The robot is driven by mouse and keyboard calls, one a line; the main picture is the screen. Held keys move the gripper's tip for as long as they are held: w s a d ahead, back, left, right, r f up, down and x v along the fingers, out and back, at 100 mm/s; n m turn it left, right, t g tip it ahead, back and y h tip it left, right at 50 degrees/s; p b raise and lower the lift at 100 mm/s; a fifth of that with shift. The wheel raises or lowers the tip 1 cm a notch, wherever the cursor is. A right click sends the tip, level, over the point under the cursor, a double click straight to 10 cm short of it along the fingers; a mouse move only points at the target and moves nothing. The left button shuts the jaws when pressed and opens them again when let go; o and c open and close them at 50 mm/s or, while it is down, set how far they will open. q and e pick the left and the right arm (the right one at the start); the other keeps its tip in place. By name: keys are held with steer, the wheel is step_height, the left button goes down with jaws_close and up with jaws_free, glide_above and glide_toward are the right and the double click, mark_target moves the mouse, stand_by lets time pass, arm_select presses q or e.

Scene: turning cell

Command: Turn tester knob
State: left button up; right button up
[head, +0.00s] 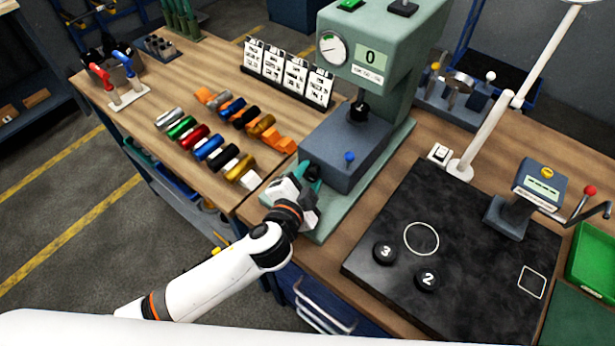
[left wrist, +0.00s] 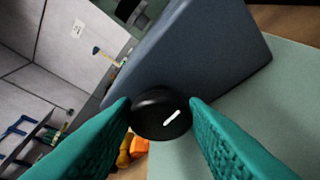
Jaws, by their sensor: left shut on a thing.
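The green tester (head: 385,50) stands on the bench with a round dial and a display reading 0. Its knob (left wrist: 160,115) is black and round with a white mark, in the left wrist view. The mark slants from lower left to upper right. My left gripper (head: 308,178) is at the near left side of the tester's blue-grey block (head: 345,150). Its green fingers (left wrist: 160,106) are on both sides of the knob and shut on it. In the head view the gripper hides the knob. My right gripper is not in view.
Rows of coloured cylinders (head: 208,147) lie on the wooden bench left of the tester, with a card rack (head: 288,70) behind them. A dark plate (head: 440,250) with two numbered black pucks is on the right. A lamp post (head: 488,135) stands behind it.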

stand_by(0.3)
arm_select(q)
steer(key=o, duration=0.9)
steer(key=shift+o, duration=0.2)
steer(key=shift+s+a, duration=0.15)
steer(key=shift+s, duration=0.4)
steer(key=b+v, duration=0.2)
steer(key=v, duration=0.9)
steer(key=shift+r, duration=0.1)
